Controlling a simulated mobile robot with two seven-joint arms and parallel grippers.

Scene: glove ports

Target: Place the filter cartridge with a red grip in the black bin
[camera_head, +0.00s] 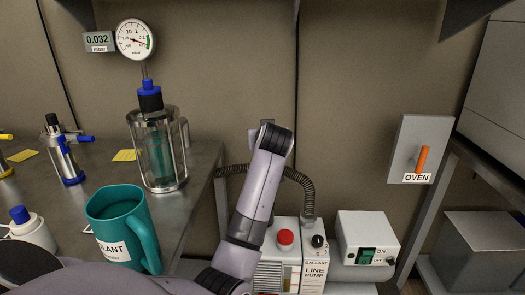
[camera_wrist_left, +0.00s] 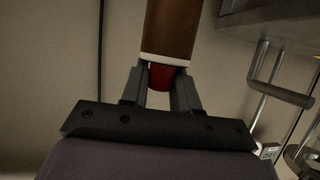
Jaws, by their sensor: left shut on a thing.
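In the left wrist view my left gripper (camera_wrist_left: 161,84) is shut on the red grip of the filter cartridge (camera_wrist_left: 172,28). The cartridge has a brown body with a white band next to the red grip (camera_wrist_left: 162,75). It extends away from the fingers, and its far end is cut off by the top of the picture. In the head view my left arm reaches up at the centre; its fingers and the cartridge cannot be made out there. The black bin is not seen in either view. My right gripper is not in view.
The metal bench (camera_head: 205,172) at left holds a teal mug (camera_head: 112,226), a glass vessel (camera_head: 158,155) and a blue-capped bottle (camera_head: 32,228). The line pump (camera_head: 314,270) and a white switch box (camera_head: 366,238) stand low behind my arm. An oven switch (camera_head: 420,150) is on the wall.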

